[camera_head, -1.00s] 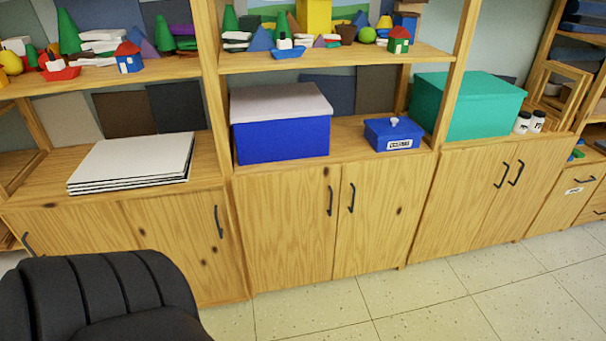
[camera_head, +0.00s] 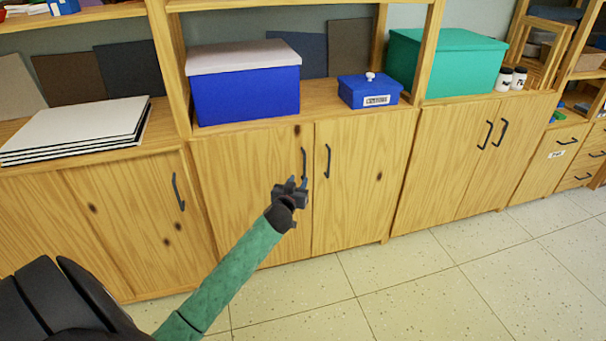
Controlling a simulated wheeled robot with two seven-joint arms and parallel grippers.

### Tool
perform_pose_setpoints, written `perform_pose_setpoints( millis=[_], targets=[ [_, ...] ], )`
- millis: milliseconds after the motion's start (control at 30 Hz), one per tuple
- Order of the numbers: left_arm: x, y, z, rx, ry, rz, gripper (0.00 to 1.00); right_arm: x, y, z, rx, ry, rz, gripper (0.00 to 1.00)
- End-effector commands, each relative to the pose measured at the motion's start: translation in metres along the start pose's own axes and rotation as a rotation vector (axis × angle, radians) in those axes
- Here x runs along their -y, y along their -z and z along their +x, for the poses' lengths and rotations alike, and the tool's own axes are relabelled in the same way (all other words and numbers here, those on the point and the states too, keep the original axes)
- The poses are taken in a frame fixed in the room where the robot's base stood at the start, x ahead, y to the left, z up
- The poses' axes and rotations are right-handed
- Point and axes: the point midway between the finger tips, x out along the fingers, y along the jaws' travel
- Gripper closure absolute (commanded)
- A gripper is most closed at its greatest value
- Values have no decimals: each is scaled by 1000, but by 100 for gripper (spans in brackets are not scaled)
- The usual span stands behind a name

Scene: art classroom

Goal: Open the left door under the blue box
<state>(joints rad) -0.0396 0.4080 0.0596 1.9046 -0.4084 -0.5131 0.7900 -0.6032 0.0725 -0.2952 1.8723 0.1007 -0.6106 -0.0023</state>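The large blue box (camera_head: 246,96) with a pale grey lid sits on top of the middle cabinet. Under it is the closed left wooden door (camera_head: 238,165), with a dark vertical handle (camera_head: 304,160) near its right edge. My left gripper (camera_head: 297,181) is in front of this door, by the handle's lower end, and hides part of it. Its fingertips look apart, with nothing between them. I cannot tell whether they touch the handle. The right door (camera_head: 360,180) of the same cabinet is also closed. My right gripper is not in view.
A small blue box (camera_head: 369,92) with a white knob stands to the right on the cabinet top. A green box (camera_head: 452,65) and two jars stand further right. White boards (camera_head: 80,130) lie on the left cabinet. The tiled floor (camera_head: 400,285) in front is clear.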

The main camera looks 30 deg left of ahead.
Motion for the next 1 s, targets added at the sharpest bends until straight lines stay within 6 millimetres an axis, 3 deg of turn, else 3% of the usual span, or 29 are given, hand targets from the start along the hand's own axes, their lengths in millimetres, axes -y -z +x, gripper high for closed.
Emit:
perform_pose_setpoints(
  millis=[133,700,1000],
  targets=[
    [10,13,18,-61,-15,-9,68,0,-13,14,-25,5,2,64],
    [10,20,83,-68,-17,-8,68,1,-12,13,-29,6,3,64],
    [10,20,97,-66,-17,-9,68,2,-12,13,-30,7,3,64]
  ],
)
